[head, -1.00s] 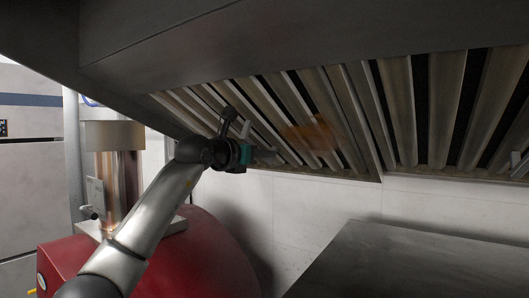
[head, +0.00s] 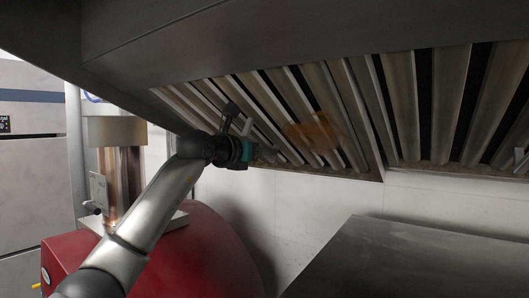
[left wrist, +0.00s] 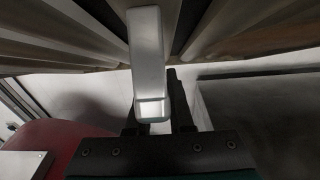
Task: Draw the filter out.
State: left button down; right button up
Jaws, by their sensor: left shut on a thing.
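The filter (head: 305,95) is a slanted panel of metal baffle slats with dark gaps, set in the underside of the hood at centre-left in the head view. A brownish patch shows on its slats. It looks seated in the hood, its lower edge along the lower rail. My left gripper (head: 266,152) is at the filter's lower left part. In the left wrist view a pale metal handle (left wrist: 148,55) runs down from the slats. Its lower end lies between the dark fingers of my left gripper (left wrist: 154,110), which is shut on it. My right gripper is out of view.
A second slatted filter (head: 448,105) with a pale handle (head: 520,158) is at the right. A dark metal surface (head: 410,255) is below right. A red rounded body (head: 215,250) and a copper-coloured cylinder (head: 121,180) stand left. White wall (head: 290,200) lies behind.

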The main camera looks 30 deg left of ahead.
pick_arm(q)
jog(key=shift+w+d+f+p, duration=0.1)
jog(key=shift+w+f+p, duration=0.1)
jog(key=shift+w+f, duration=0.45)
jog(key=shift+w+d+f+p, duration=0.15)
jog(key=shift+w+f, duration=0.25)
jog(key=shift+w, duration=0.4)
jog(key=shift+w+d+f+p, duration=0.1)
jog(key=shift+w+f+p, duration=0.1)
jog(key=shift+w+f, duration=0.45)
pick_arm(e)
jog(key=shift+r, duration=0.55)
pick_arm(q)
jog(key=shift+w+r, duration=0.1)
jog(key=shift+r, duration=0.1)
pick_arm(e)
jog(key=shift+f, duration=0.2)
pick_arm(q)
jog(key=shift+f, duration=0.1)
jog(key=shift+s+a+f+b, duration=0.1)
jog(key=shift+s+f+b, duration=0.3)
jog(key=shift+f+b, duration=0.5)
jog(key=shift+s+a+f+b, duration=0.1)
jog(key=shift+s+f+b, duration=0.35)
jog(key=shift+f+b, duration=0.45)
jog(key=shift+s+a+f+b, duration=0.1)
jog(key=shift+s+f+b, duration=0.3)
jog(key=shift+f+b, duration=0.5)
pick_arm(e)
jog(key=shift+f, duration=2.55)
